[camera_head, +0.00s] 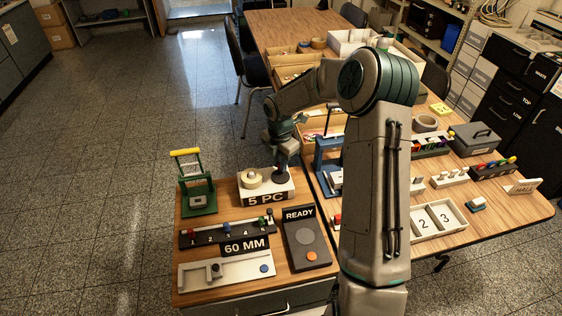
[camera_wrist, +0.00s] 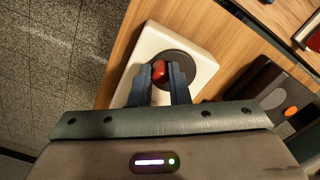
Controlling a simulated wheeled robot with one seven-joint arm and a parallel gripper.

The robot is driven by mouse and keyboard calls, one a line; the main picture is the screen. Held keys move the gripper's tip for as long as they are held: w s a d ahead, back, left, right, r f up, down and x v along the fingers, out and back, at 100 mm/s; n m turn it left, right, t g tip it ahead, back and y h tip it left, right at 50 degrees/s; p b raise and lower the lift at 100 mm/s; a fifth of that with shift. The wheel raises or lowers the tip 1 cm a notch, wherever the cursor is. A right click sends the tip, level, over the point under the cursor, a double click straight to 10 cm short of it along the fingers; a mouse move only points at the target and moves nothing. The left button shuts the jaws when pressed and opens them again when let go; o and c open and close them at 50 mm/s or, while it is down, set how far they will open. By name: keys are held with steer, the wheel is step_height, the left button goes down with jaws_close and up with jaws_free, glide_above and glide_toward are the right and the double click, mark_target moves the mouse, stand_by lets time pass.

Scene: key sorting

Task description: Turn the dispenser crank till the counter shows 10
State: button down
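The dispenser is a white box (camera_head: 284,186) at the back of the near left wooden bench, with a cream ring on its left part. The dark sign (camera_head: 264,198) on its front reads "5 PC". My gripper (camera_head: 281,176) is over the right part of the box and hides the crank in the head view. In the wrist view, the white box (camera_wrist: 201,65) carries a dark round disc (camera_wrist: 183,67) with a red knob (camera_wrist: 158,69). My gripper (camera_wrist: 160,77) has one finger on each side of the knob, apparently closed on it.
A green stand with a yellow bar (camera_head: 185,152) is left of the box. In front are a numbered rail (camera_head: 205,237), a "60 MM" sign (camera_head: 246,246) and a dark "READY" panel (camera_head: 307,256) with an orange button. A blue frame (camera_head: 327,160) stands right of the box.

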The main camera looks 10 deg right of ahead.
mark_target(280, 181)
stand_by(0.3)
